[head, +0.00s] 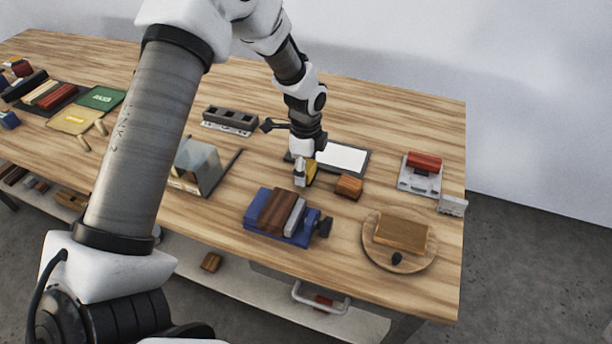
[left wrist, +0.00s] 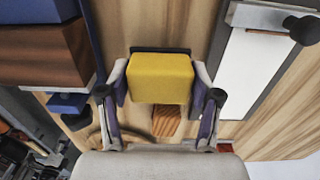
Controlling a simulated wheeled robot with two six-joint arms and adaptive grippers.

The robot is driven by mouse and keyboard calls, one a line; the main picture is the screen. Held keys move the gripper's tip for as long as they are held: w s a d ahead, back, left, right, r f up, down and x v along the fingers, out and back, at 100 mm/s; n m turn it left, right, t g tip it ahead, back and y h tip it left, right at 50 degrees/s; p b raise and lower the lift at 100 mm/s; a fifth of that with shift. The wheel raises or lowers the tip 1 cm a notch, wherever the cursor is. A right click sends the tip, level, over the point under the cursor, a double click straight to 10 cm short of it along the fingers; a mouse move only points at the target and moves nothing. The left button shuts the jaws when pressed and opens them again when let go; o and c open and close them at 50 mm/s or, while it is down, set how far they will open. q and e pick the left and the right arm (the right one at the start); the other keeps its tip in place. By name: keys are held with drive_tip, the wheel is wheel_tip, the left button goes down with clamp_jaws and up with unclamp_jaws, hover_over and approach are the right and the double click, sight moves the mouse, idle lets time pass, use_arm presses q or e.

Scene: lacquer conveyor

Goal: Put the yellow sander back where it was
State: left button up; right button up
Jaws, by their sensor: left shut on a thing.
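The yellow sander (left wrist: 160,78) is a yellow block between the two fingers of my left gripper (left wrist: 160,92) in the left wrist view. In the head view a small part of the yellow sander (head: 311,170) shows beside my left gripper (head: 304,180); the rest is hidden by the gripper. The left gripper is shut on it, over the table between the blue vise and the white panel. I cannot tell whether the sander touches the table. My right gripper is in neither view.
A brown block (head: 348,187) sits just right of the gripper. The blue vise (head: 266,236) holds dark wood in front. A white panel (head: 341,156) lies behind. A round board (head: 371,253) and a scale (head: 418,186) stand right. A grey slotted rack (head: 230,118) stands behind left.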

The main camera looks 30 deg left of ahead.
use_arm(q)
drive_tip(key=shift+s+f, duration=0.2)
drive_tip(key=shift+f, duration=1.15)
drive_tip(key=o, duration=1.1)
drive_tip(key=shift+f, duration=0.15)
wheel_tip(320, 180, up, 12)
drive_tip(key=shift+w+r+b, duration=0.1)
drive_tip(key=shift+r+b, duration=0.1)
drive_tip(key=shift+b, duration=0.45)
